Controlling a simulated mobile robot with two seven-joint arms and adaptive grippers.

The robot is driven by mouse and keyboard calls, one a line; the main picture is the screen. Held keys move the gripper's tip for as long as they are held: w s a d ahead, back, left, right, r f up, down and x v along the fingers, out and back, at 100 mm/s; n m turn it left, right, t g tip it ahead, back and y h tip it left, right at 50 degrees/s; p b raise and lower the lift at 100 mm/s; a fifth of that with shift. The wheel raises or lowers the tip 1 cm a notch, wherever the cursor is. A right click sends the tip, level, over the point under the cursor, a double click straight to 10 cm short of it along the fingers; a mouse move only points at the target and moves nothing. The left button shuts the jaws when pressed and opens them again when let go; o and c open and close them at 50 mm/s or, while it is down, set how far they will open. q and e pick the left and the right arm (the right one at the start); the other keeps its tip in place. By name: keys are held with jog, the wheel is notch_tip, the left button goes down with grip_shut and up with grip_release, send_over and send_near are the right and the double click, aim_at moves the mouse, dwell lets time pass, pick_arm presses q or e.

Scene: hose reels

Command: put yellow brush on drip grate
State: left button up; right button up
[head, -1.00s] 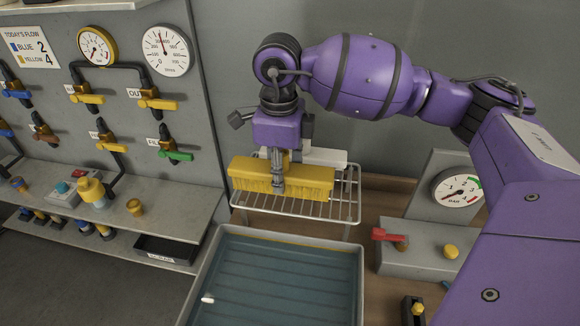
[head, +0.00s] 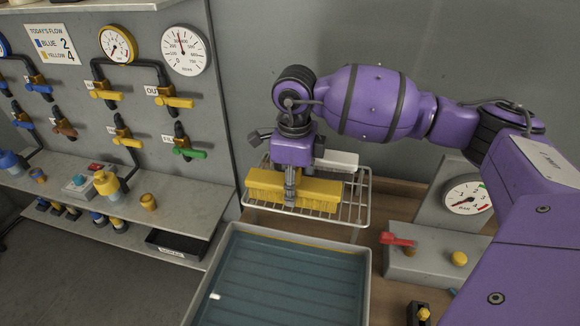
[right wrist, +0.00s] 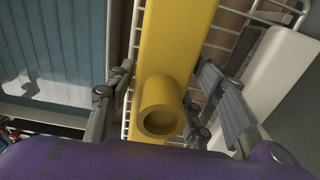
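The yellow brush (head: 318,194) is level over the wire drip grate (head: 357,205), bristles down, with its long side along the grate. I cannot tell whether the bristles touch the wires. My right gripper (head: 290,187) points down from above, one finger on the near long side of the brush. In the right wrist view the fingers (right wrist: 165,75) lie along both sides of the yellow block (right wrist: 175,45), with its round socket (right wrist: 160,105) between them. The gripper appears shut on the brush. My left gripper is out of view.
A blue-floored tray (head: 285,275) is in front. A gauge box with red lever (head: 397,240) stands at right. At left are a valve panel and a shelf (head: 165,217) with several fittings.

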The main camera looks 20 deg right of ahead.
jog(key=shift+o, duration=0.4)
jog(key=shift+r, duration=0.1)
notch_tip(320, 180, up, 12)
jog(key=shift+r+b, duration=0.15)
jog(key=shift+b, duration=0.3)
